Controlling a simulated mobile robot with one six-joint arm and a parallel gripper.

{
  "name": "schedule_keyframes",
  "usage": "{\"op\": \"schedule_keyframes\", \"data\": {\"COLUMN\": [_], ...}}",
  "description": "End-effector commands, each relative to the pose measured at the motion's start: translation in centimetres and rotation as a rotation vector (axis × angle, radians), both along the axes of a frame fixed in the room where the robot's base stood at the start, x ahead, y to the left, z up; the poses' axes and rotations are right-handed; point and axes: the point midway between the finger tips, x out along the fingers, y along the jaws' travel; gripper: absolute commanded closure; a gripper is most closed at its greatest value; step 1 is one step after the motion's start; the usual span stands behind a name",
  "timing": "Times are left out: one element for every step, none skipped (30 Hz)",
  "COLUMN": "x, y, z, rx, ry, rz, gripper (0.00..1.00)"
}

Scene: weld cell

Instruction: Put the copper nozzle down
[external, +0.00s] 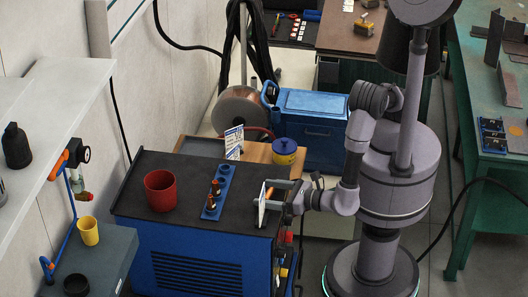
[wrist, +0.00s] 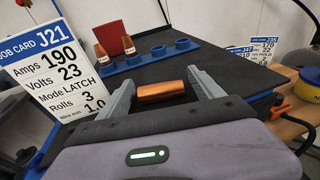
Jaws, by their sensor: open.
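A copper nozzle (wrist: 160,92) lies on its side on the dark top of the blue cabinet (external: 160,215), in the wrist view. My gripper (wrist: 160,80) is open, with one finger at each end of the nozzle and a small gap showing at the ends. In the external view my gripper (external: 276,200) is low at the cabinet's right edge, and I cannot clearly make out the nozzle there. A blue holder (external: 226,172) with several round sockets stands on the top, with copper pieces upright in its nearer sockets.
A red cup (external: 160,190) stands left of the holder. A white job card J21 (wrist: 55,70) stands close left of my gripper; more cards (wrist: 265,48) stand at right. The cabinet top between gripper and holder is clear.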

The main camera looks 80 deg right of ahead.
Motion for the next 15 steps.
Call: {"op": "schedule_keyframes", "data": {"x": [-0.4,-0.8,-1.5,-2.1,-2.8,-3.8,-4.6,-5.4,-6.5,-7.4,-8.2,-9.4,-10.3,-11.2,-12.3], "y": [0.1,0.3,0.4,0.5,0.6,0.7,0.8,0.8,1.1,1.3,1.4,1.7,1.8,2.0,2.2], "z": [0.0,0.2,0.4,0.5,0.8,1.1,1.3,1.5,1.5,1.6,1.7,1.9,2.0,2.2,2.3], "rx": [-0.001,-0.001,-0.001,-0.001,-0.001,-0.001,-0.001,-0.001,-0.001,0.0,0.0,0.001,0.0,0.0,0.0], "ry": [0.0,0.0,0.0,0.0,0.0,0.0,0.0,0.0,0.0,0.0,0.0,0.0,0.0,0.0,0.0], "rz": [0.002,0.003,0.003,0.004,0.005,0.005,0.005,0.004,0.006,0.006,0.005,0.006,0.006,0.006,0.006], "gripper": [0.24,0.24,0.24,0.24,0.24,0.24,0.24,0.24,0.24,0.24,0.24,0.24,0.24,0.24,0.24]}}
